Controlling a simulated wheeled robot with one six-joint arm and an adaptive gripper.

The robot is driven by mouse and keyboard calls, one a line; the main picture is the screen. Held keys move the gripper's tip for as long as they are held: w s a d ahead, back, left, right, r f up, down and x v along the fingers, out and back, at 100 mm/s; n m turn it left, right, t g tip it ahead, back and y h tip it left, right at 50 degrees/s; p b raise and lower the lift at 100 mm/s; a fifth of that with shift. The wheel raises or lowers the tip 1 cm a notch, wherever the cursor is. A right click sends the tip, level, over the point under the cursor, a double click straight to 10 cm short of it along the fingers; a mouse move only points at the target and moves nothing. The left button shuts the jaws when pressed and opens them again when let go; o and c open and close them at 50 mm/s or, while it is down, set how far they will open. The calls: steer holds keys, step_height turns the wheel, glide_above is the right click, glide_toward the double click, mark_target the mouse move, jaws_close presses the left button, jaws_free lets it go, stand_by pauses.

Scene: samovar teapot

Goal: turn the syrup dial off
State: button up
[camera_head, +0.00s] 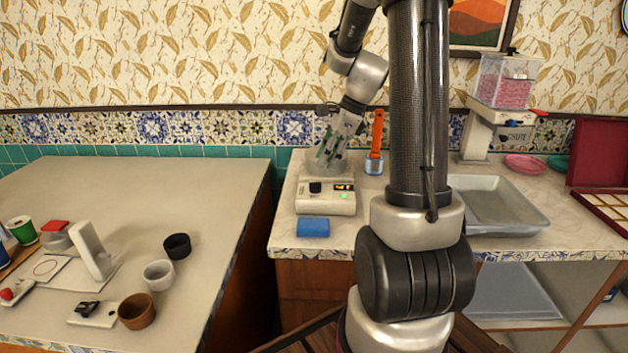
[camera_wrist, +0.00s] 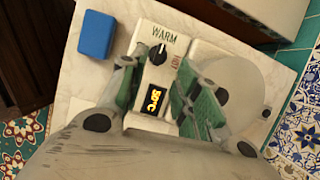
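A white warmer unit (camera_head: 327,203) stands on the marble counter. The display (camera_wrist: 155,99) shows a °C reading. My gripper (camera_wrist: 154,72) is open, its two green-padded fingers apart on either side of the dial and display. In the head view my gripper (camera_head: 331,156) is above the back of the unit. I cannot tell whether it touches anything.
A blue sponge (camera_head: 313,227) lies in front of the unit. A grey metal tray (camera_head: 493,207) is to the right. A separate left table (camera_head: 120,185) holds cups and small devices.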

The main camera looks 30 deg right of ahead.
mark_target(315, 183)
steer(key=shift+m, duration=0.4)
steer(key=x, duration=0.8)
steer(key=shift+r, duration=0.1)
steer(key=shift+s, duration=0.1)
jaws_close()
